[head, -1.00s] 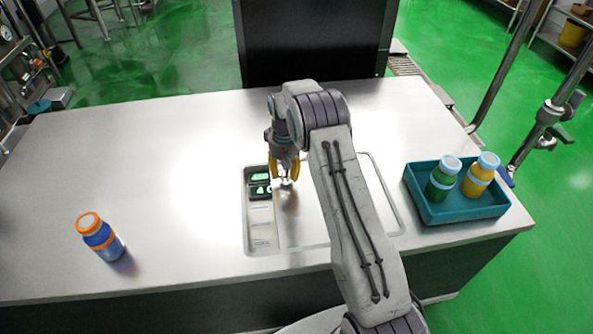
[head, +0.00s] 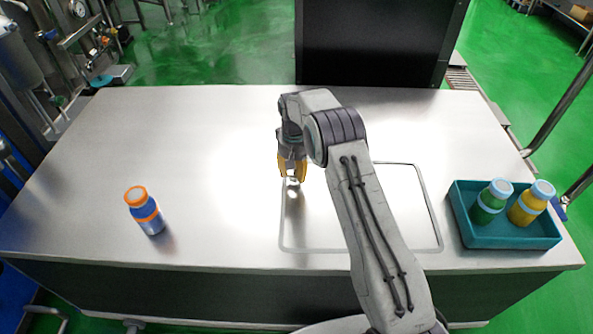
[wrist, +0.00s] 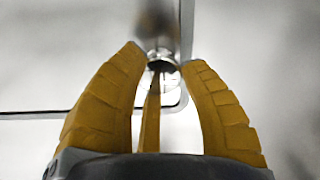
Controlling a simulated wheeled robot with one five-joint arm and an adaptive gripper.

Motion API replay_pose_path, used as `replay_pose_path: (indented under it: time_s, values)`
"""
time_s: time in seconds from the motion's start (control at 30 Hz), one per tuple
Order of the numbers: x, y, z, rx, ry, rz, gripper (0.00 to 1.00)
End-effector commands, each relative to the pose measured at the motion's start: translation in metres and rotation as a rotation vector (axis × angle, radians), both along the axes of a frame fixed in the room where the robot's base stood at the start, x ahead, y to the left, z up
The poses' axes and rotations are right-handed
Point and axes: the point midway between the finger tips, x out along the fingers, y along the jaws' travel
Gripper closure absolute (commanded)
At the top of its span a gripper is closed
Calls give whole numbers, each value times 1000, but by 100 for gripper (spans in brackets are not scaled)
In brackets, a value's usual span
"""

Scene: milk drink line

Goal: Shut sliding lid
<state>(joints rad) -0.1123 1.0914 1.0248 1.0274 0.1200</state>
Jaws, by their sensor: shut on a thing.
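The sliding lid (head: 318,228) is a flat metal panel set in the worktop, inside a thin rounded frame. It spans the left part of the frame, and no open compartment shows. My arm hides part of its right side. My gripper (head: 293,177) is above the lid's left part, pointing down, with its yellow fingers shut on the small shiny knob (head: 292,185). In the wrist view, the knob (wrist: 160,64) sits between the fingertips (wrist: 165,58), near a rounded corner of the frame.
A blue bottle with an orange cap (head: 145,211) stands on the worktop at left. A teal tray (head: 505,237) at right holds a green bottle (head: 491,202) and a yellow bottle (head: 531,203).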

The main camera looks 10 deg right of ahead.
Motion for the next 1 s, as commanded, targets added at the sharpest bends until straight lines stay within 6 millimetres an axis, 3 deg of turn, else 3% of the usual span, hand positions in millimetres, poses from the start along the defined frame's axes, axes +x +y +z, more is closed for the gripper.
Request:
replay_pose_path:
  time_s: [0.13,0.17,0.4,0.77,1.0]
  values:
    - [-1,4,-2,0,1,8,96]
    - [-1,4,-2,0,1,8,56]
    - [0,3,-1,0,-1,5,35]
    - [1,2,4,0,-4,4,33]
    - [1,2,35,1,-7,4,33]
